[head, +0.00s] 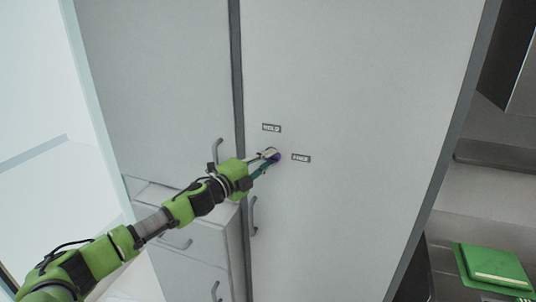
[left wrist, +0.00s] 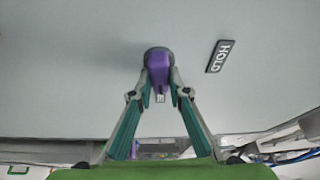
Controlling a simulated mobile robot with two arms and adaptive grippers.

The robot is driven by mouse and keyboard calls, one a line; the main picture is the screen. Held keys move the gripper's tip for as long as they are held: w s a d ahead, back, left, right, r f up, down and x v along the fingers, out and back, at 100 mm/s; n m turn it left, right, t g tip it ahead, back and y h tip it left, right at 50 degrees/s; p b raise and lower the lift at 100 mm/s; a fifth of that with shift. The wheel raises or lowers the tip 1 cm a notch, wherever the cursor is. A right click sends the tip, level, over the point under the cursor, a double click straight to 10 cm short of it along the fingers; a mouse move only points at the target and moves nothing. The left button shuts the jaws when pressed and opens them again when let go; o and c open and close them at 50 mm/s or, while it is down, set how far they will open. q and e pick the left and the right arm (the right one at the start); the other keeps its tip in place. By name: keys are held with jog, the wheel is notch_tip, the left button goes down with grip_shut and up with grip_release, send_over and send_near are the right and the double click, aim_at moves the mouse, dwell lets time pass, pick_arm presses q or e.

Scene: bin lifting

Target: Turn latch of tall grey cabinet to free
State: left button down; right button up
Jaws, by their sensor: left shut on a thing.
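The tall grey cabinet (head: 352,80) fills the middle of the head view, its door closed. Its latch is a small purple knob (head: 277,157) on the door, and it also shows in the left wrist view (left wrist: 158,66). A "HOLD" label (head: 271,128) is above the latch and a "FREE" label (head: 301,158) is to its right. My left gripper (head: 272,160) is at the latch, and in the left wrist view its two fingers (left wrist: 159,90) close on the purple part from both sides. The fingers partly hide the latch in the head view. My right gripper is not in view.
A vertical handle (head: 253,216) is on the tall cabinet's door below the latch. A lower drawer unit (head: 195,240) with handles stands at the left, under my arm. A green box (head: 491,268) sits on a dark surface at the lower right.

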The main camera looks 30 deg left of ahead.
pick_arm(q)
jog(key=shift+m, duration=0.4)
jog(key=c, duration=2)
grip_release()
jog(key=shift+o, duration=0.4)
jog(key=shift+s, duration=0.1)
jog(key=shift+s+f, duration=0.15)
jog(key=shift+s, duration=0.4)
jog(key=s+a, duration=0.1)
jog(key=s, duration=0.9)
jog(key=shift+s+a, duration=0.3)
jog(key=shift+a, duration=0.1)
